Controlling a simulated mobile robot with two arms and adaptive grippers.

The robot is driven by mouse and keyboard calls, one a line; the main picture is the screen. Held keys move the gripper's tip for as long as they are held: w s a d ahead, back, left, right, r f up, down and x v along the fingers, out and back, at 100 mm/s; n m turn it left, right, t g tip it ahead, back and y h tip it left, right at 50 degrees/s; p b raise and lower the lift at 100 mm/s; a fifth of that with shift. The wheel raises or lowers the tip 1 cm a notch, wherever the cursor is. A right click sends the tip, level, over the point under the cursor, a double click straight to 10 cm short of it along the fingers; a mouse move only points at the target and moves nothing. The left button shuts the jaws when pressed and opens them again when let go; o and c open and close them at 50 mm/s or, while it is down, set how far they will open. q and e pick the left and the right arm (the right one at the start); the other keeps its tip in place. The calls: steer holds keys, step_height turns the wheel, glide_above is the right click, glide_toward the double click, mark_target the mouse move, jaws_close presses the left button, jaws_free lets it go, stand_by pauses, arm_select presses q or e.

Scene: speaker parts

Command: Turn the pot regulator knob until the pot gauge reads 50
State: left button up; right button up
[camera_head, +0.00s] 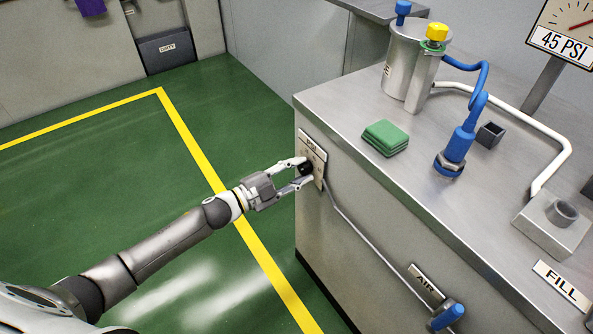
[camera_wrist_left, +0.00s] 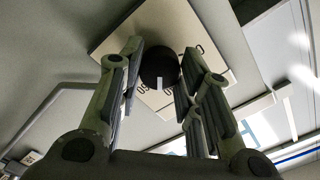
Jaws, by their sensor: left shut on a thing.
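The pot regulator knob (camera_wrist_left: 158,62) is round and black with a white mark, set on a pale dial plate (camera_wrist_left: 205,48) with printed numbers. In the head view the plate (camera_head: 318,168), labelled PSI, is on the left side face of the steel counter. My left gripper (camera_head: 305,170) has its fingers on both sides of the knob and is shut on it; in the left wrist view the fingers (camera_wrist_left: 158,85) flank it. The pot gauge (camera_head: 565,38) at the top right has a red needle and its sign reads 45 PSI. My right gripper is not in view.
On the counter (camera_head: 345,105) stand a steel pot (camera_head: 402,62) with a yellow cap, a green pad (camera_head: 385,138), a blue hose fitting (camera_head: 457,148) and a white pipe (camera_head: 520,122). An AIR valve (camera_head: 447,317) is lower on the front. The green floor at left is clear.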

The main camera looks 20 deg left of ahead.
arm_select(q)
steer(key=shift+m, duration=0.5)
steer(key=o, duration=1.1)
steer(key=shift+c, duration=0.2)
steer(key=v, duration=1.2)
